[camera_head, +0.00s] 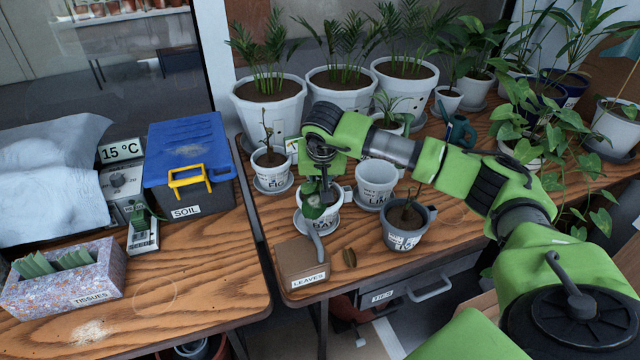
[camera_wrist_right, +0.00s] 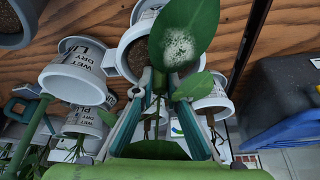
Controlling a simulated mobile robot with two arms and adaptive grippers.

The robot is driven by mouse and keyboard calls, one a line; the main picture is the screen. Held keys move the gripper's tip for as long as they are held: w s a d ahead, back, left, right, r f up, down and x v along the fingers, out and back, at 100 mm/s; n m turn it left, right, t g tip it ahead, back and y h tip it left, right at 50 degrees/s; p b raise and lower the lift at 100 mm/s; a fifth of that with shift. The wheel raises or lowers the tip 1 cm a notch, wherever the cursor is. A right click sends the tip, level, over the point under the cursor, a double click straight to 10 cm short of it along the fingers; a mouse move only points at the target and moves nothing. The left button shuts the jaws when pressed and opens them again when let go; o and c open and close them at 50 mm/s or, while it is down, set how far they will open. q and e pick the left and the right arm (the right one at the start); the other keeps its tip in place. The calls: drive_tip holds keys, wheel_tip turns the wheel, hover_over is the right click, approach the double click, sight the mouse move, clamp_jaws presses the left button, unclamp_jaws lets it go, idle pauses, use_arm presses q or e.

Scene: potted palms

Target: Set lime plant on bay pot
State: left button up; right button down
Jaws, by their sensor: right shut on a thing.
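The bay pot (camera_head: 325,222) is a white pot, partly hidden behind my right gripper and green leaves. My right gripper (camera_head: 324,188) points down just above it, shut on a small leafy plant, taken as the lime plant (camera_head: 312,204). In the right wrist view, a large leaf of this plant with a white patch (camera_wrist_right: 185,40) stands between the fingers (camera_wrist_right: 160,85) and covers part of a soil-filled pot (camera_wrist_right: 124,58). Whether the plant touches the soil cannot be told. The white lime pot (camera_head: 375,183) stands to the right and looks empty. My left gripper is not in view.
A fig pot (camera_head: 271,172) stands behind left and a dark grey pot (camera_head: 403,236) front right. A brown leaves box (camera_head: 300,262) is in front, with a loose brown leaf (camera_head: 349,258) beside it. Large palm pots (camera_head: 268,110) fill the back. A soil box (camera_head: 188,165) stands left.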

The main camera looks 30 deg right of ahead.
drive_tip(key=shift+f+b, duration=0.3)
drive_tip(key=shift+f, duration=0.2)
drive_tip(key=c, duration=2)
unclamp_jaws()
drive_tip(key=shift+r, duration=0.1)
drive_tip(key=shift+o, duration=0.2)
drive_tip(key=o, duration=0.5)
drive_tip(key=shift+r+p, duration=2.85)
drive_tip(key=shift+r, duration=1.15)
